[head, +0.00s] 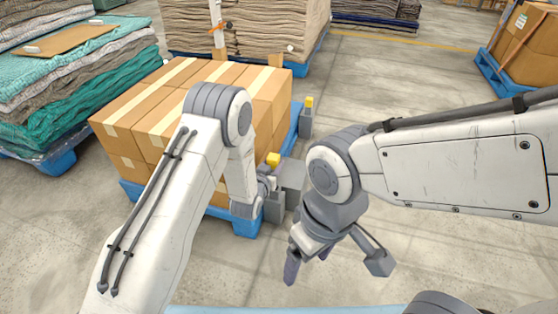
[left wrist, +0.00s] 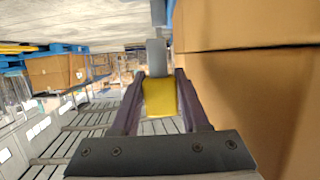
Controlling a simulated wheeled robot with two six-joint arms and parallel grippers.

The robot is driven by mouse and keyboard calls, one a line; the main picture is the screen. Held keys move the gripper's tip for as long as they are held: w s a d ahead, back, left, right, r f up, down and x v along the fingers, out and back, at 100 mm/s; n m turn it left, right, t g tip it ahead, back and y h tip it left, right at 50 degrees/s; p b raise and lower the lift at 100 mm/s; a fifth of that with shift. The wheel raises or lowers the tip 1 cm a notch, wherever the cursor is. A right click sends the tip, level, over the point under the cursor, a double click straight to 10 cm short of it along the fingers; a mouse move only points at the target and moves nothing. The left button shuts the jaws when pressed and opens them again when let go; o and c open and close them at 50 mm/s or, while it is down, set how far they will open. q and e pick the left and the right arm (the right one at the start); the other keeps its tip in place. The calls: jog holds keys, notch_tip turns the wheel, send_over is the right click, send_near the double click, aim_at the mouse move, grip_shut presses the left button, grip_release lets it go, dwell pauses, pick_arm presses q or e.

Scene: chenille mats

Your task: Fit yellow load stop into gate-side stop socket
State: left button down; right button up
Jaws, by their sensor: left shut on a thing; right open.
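The yellow load stop (head: 273,159) is in my left gripper (head: 268,172), beside the right side of the carton stack. In the left wrist view the yellow load stop (left wrist: 161,98) sits between the two dark fingers, which are shut on it. A grey post (left wrist: 156,57) shows just beyond it there. In the head view a grey post (head: 274,207) stands by the pallet's near corner, below the load stop. Another grey post (head: 305,122) with a yellow top stands farther back. I cannot tell which is the gate-side socket. My right gripper (head: 308,260) is open and empty, pointing down over the floor.
Cartons (head: 140,112) are stacked on a blue pallet (head: 232,222). Piles of mats (head: 80,85) stand at the left and back. Another loaded pallet (head: 486,64) is at the far right. The concrete floor (head: 415,85) is clear between them.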

pick_arm(q)
jog(key=shift+w+f, duration=0.25)
jog(key=shift+w, duration=0.1)
jog(key=shift+d, duration=0.3)
pick_arm(e)
jog(key=shift+w+a+f, duration=0.1)
jog(key=shift+w+a, duration=0.3)
jog(key=shift+w, duration=0.05)
pick_arm(q)
jog(key=shift+s, duration=0.1)
jog(key=shift+f+b, duration=2)
jog(key=shift+f, duration=0.9)
pick_arm(e)
jog(key=shift+f, duration=2.05)
pick_arm(q)
jog(key=shift+p, duration=0.35)
pick_arm(e)
jog(key=shift+r, duration=0.35)
pick_arm(q)
jog(key=shift+f+b, duration=1.95)
jog(key=shift+f, duration=0.75)
pick_arm(e)
jog(key=shift+f, duration=1.95)
pick_arm(q)
jog(key=shift+c, duration=1.6)
grip_release()
